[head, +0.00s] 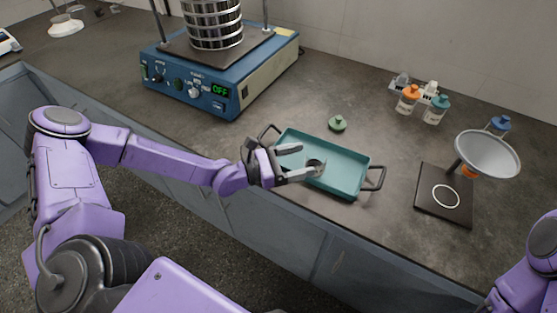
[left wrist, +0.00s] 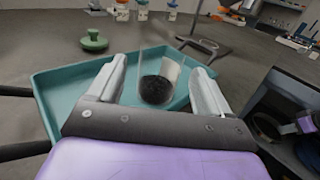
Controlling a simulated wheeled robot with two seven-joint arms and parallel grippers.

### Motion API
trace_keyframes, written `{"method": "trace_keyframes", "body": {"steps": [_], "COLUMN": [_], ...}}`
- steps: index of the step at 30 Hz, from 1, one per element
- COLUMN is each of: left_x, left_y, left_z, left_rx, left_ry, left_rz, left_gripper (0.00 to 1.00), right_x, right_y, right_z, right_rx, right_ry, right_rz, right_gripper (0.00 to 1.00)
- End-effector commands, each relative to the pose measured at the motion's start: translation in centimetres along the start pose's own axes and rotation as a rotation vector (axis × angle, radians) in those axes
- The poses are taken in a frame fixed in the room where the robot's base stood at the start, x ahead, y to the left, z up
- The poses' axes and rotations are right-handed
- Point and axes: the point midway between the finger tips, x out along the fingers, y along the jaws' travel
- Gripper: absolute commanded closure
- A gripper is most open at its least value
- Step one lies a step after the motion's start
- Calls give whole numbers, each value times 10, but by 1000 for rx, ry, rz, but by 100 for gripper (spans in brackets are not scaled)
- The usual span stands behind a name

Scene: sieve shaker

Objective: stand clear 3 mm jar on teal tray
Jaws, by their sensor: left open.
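The teal tray (head: 345,183) lies on the bench with a dark handle at each end. A clear jar (left wrist: 158,82) with dark grains in its bottom stands upright in the tray, and it also shows in the head view (head: 316,167). My left gripper (head: 303,161) reaches over the tray from the left. Its fingers (left wrist: 160,85) are open, one on each side of the jar, with gaps visible in the left wrist view. The label of the jar cannot be read. My right gripper is out of view; only part of that arm shows.
A green knobbed lid (head: 337,124) lies behind the tray. The blue sieve shaker (head: 215,80) with its sieve stack stands at the back left. A funnel on a stand (head: 487,154) is at the right, with capped bottles (head: 408,98) behind. Bare bench lies between.

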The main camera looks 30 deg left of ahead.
Motion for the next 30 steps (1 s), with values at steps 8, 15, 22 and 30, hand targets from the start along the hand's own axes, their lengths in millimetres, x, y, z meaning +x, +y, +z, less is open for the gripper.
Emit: {"method": "trace_keyframes", "body": {"steps": [8, 15, 22, 30], "left_x": [-64, -95, -98, -98], "left_y": [1, 0, -1, -1], "left_z": [6, 3, 0, 0], "left_rx": [-3, -1, -1, -1], "left_ry": [-5, -2, -1, -1], "left_rz": [8, 3, 0, -1], "left_gripper": [20, 20, 20, 20], "right_x": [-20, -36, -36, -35], "right_y": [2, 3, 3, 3], "right_z": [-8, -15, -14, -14], "right_rx": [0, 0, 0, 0], "right_ry": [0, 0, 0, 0], "right_rz": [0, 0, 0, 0], "right_gripper": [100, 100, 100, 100]}}
